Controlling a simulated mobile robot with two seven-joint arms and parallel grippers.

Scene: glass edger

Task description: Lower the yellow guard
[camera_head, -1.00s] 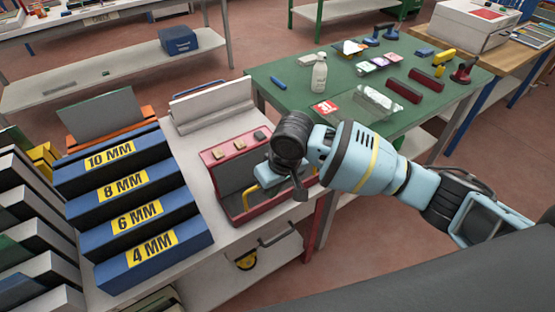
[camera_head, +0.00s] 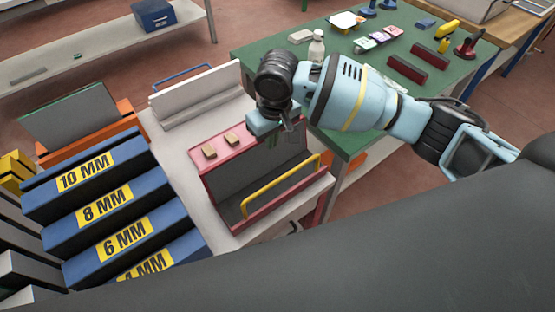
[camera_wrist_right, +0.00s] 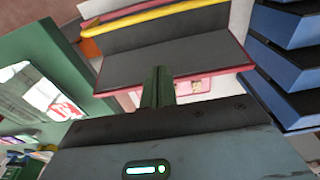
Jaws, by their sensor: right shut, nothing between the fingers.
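The yellow guard bar (camera_head: 281,186) runs along the front of the red-framed machine (camera_head: 262,222), low before its dark grey panel. Both ends of the bar show. It also shows in the right wrist view as a yellow strip (camera_wrist_right: 165,14). My right gripper (camera_head: 290,127) is at the machine's upper right corner, behind and above the bar and apart from it. Its dark green fingers (camera_wrist_right: 158,87) are together and empty in the wrist view. The gripper hides the right part of the machine's top ledge. My left gripper is not in view.
Blue thickness-marked racks (camera_head: 110,205) stand left of the machine. A grey-white fixture (camera_head: 196,97) stands behind it. A green table (camera_head: 375,95) with a white bottle (camera_head: 316,47) and dark red blocks is to the right.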

